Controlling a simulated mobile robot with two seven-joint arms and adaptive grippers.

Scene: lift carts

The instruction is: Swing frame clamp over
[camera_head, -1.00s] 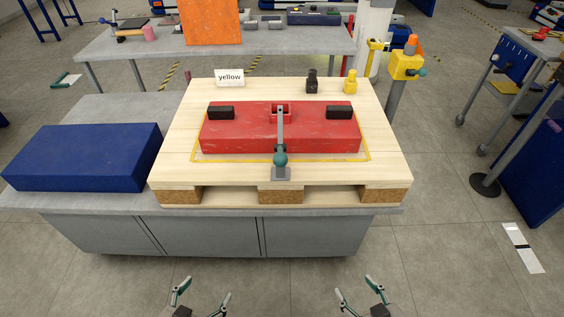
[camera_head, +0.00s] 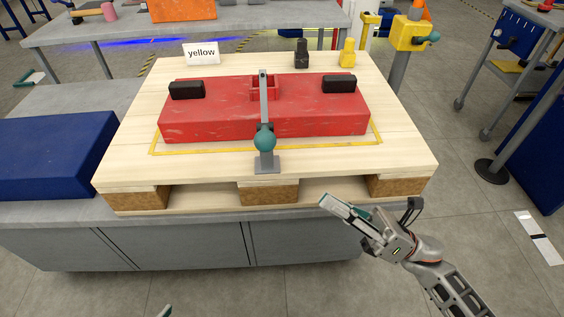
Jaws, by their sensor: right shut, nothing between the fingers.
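The clamp is a grey bar (camera_head: 264,95) with a teal ball knob (camera_head: 264,141) at its near end, on a grey foot (camera_head: 266,163) at the pallet's front edge. The bar reaches over the red block (camera_head: 215,121) to a red bracket (camera_head: 265,88) on it. The block lies on a wooden pallet (camera_head: 405,152) inside a yellow outline. My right gripper (camera_head: 328,203) is shut and empty in front of the pallet's edge, to the right of and nearer than the knob, apart from it. Only a fingertip of my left gripper (camera_head: 165,311) shows at the bottom edge.
Two black pads (camera_head: 187,90) sit on the block's ends. A "yellow" sign (camera_head: 201,54), a black piece (camera_head: 301,53) and a yellow piece (camera_head: 347,53) stand at the pallet's back. A blue block (camera_head: 50,155) lies left on the grey bench (camera_head: 190,240).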

